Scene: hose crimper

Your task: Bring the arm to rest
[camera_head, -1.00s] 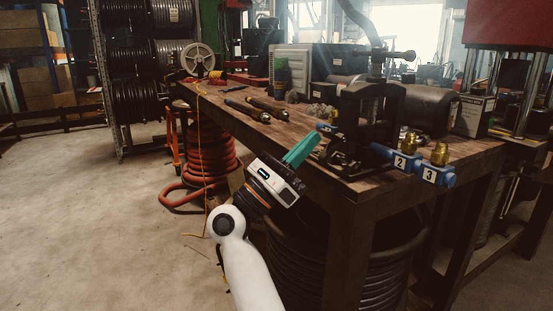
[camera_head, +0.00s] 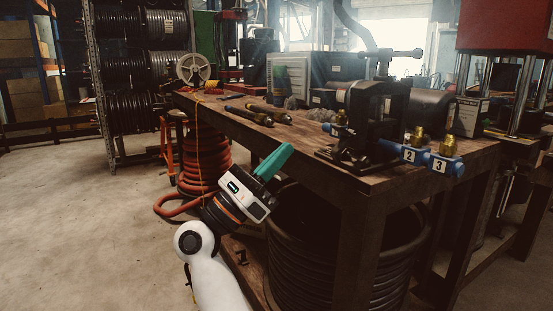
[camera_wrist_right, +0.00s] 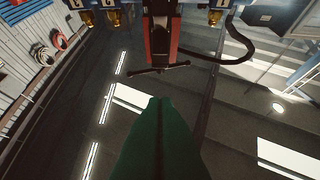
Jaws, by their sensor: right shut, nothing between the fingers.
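My right gripper (camera_head: 276,161) has green fingers and a white and grey body. It is in the middle of the head view, in front of the workbench's (camera_head: 302,143) near left edge, apart from the things on the bench. Its fingers are closed together with nothing between them. In the right wrist view the shut green fingers (camera_wrist_right: 158,103) point away from the camera. My right arm comes up from the bottom of the head view. My left gripper is in neither view.
A dark crimper (camera_head: 369,120) stands on the bench. Blue fittings labelled 2 (camera_head: 409,155) and 3 (camera_head: 439,165) stick out at the bench's front. Coiled black hose (camera_head: 290,240) lies under the bench and red hose (camera_head: 197,160) stands beside it. The floor at left (camera_head: 80,220) is clear.

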